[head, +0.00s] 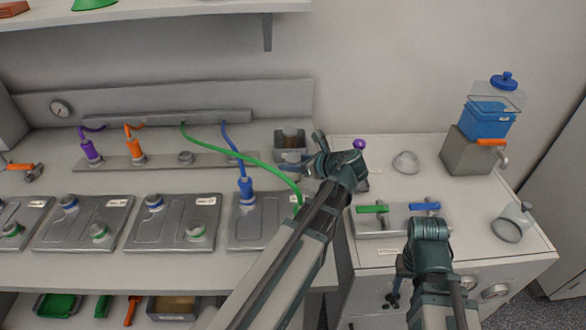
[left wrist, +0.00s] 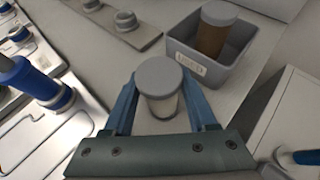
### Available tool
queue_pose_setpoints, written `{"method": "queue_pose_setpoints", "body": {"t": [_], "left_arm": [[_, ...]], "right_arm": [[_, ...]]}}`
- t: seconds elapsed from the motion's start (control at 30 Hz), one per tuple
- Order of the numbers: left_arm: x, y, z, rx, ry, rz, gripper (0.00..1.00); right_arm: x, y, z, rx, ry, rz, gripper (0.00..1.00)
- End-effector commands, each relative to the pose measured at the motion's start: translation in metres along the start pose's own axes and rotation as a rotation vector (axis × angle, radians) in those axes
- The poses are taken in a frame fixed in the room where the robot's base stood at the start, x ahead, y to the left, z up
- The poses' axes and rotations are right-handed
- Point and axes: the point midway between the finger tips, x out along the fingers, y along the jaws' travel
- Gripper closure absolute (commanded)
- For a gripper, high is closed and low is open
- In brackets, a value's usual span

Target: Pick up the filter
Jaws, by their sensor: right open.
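A short cylinder with a grey cap and pale body, which I take for the filter (left wrist: 160,78), stands between my left gripper's blue fingers in the left wrist view. The left gripper (left wrist: 159,88) has a finger against each side of it and looks shut on it. Whether the base touches the bench cannot be seen. In the head view the left arm hides the filter. A brown cylinder (left wrist: 212,30) with a grey cap sits in a grey bin (left wrist: 192,62) labelled USED. My right gripper (head: 393,299) is open and empty before the right cabinet.
The bin (head: 291,156) also shows in the head view, at the bench's right end. Blue-plugged grey plates (head: 82,222) and cables lie to the left.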

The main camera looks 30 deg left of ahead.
Motion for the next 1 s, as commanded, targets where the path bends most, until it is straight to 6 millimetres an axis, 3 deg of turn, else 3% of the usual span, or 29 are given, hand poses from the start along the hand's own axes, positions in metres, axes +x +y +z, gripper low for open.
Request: {"method": "queue_pose_setpoints", "body": {"t": [0.03, 0.23, 0.67, 1.0], "left_arm": [[0.000, 0.000, 0.000, 0.000, 0.000, 0.000, 0.63], [0.000, 0.000, 0.000, 0.000, 0.000, 0.000, 0.99], [-0.004, 0.000, 0.007, 0.000, 0.000, 0.000, 0.99], [-0.025, 0.000, 0.045, 0.000, 0.000, 0.000, 0.99]], "right_arm": [[0.000, 0.000, 0.000, 0.000, 0.000, 0.000, 0.50], [0.000, 0.000, 0.000, 0.000, 0.000, 0.000, 0.50], [-0.008, 0.001, 0.001, 0.000, 0.000, 0.000, 0.50], [-0.051, 0.005, 0.003, 0.000, 0.000, 0.000, 0.50]]}}
